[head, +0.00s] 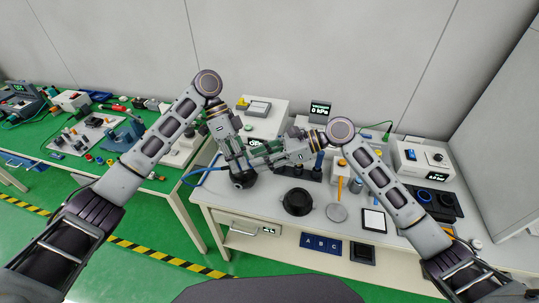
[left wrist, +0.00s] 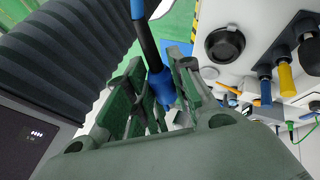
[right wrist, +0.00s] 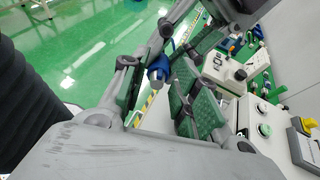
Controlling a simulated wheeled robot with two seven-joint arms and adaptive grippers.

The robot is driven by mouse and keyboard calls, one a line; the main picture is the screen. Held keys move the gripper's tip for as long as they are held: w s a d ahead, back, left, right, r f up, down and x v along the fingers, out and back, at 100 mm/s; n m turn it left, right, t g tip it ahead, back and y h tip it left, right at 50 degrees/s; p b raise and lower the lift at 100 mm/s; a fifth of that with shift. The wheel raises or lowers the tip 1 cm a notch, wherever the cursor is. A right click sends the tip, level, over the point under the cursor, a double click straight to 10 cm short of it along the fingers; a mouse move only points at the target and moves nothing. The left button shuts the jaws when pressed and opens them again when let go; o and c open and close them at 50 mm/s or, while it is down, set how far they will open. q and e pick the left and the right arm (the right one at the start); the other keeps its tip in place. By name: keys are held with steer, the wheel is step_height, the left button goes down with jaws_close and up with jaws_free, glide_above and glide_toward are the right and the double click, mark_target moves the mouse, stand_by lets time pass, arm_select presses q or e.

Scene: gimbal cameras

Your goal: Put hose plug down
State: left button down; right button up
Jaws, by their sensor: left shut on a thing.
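The hose plug (left wrist: 161,86) has a blue collar on a dark stem with a blue hose. In the left wrist view it sits between the green-padded fingers of my left gripper (left wrist: 157,98), which is shut on it. In the right wrist view the blue plug (right wrist: 158,70) with its grey tip shows between the spread fingers of my right gripper (right wrist: 162,98), which is open. In the head view my left gripper (head: 238,160) and right gripper (head: 264,152) meet above the table's left part. The fingers hide most of the plug there; the blue hose (head: 200,171) trails left.
The white worktable (head: 262,205) carries a black round holder (head: 297,202), a grey disc (head: 337,213), a framed white panel (head: 374,220) and a pressure display (head: 319,111). A box with a knob (head: 424,158) stands right.

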steer(key=shift+a, duration=0.15)
jaws_close()
arm_select(q)
steer(key=c, duration=1.2)
jaws_free()
steer(key=shift+o, duration=0.2)
steer(key=shift+w+r, duration=0.1)
steer(key=v, duration=1.1)
steer(key=shift+a+r, duration=0.2)
steer(key=shift+r, duration=0.1)
steer(key=shift+w, duration=0.1)
